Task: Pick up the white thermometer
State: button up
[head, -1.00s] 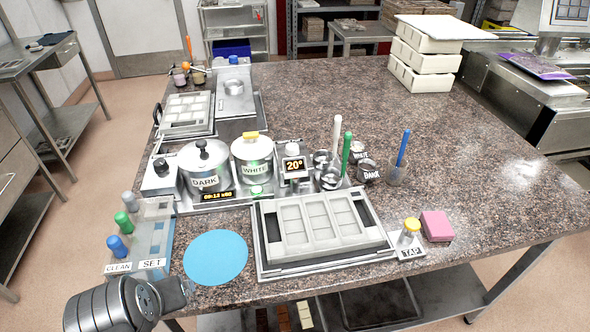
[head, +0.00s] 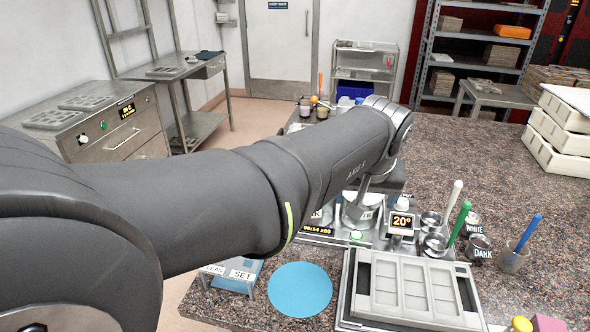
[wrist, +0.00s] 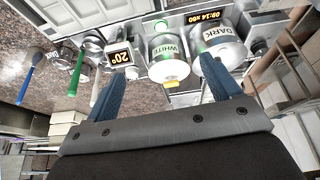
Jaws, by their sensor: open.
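A slim white stick (head: 453,202), which I take for the white thermometer, stands tilted in a small metal cup (head: 432,222). I cannot make out any scale on it. Its pale handle also shows in the wrist view (wrist: 96,86), near the left finger. A green stick (head: 460,222) leans beside it and a blue one (head: 528,232) stands in a cup further right. My gripper (wrist: 166,88) is open and empty, its two blue fingers wide apart, with the WHITE pot (wrist: 167,62) between them in that picture. In the head view my arm hides the fingers.
The 20° display (head: 402,222) stands just left of the cups. The DARK pot (wrist: 222,48) and WHITE pot are close by. A grey mould (head: 410,288) and a blue disc (head: 300,289) lie in front. Bare worktop (head: 450,150) lies behind the cups.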

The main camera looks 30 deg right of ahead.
send_over(402, 223)
jog(key=s+a, duration=0.4)
jog(key=a, duration=0.1)
jog(key=d, duration=0.1)
jog(key=x, duration=1.6)
jog(key=shift+a+f, duration=0.15)
jog(key=shift+f, duration=0.2)
jog(key=shift+c, duration=0.2)
jog(key=c, duration=1)
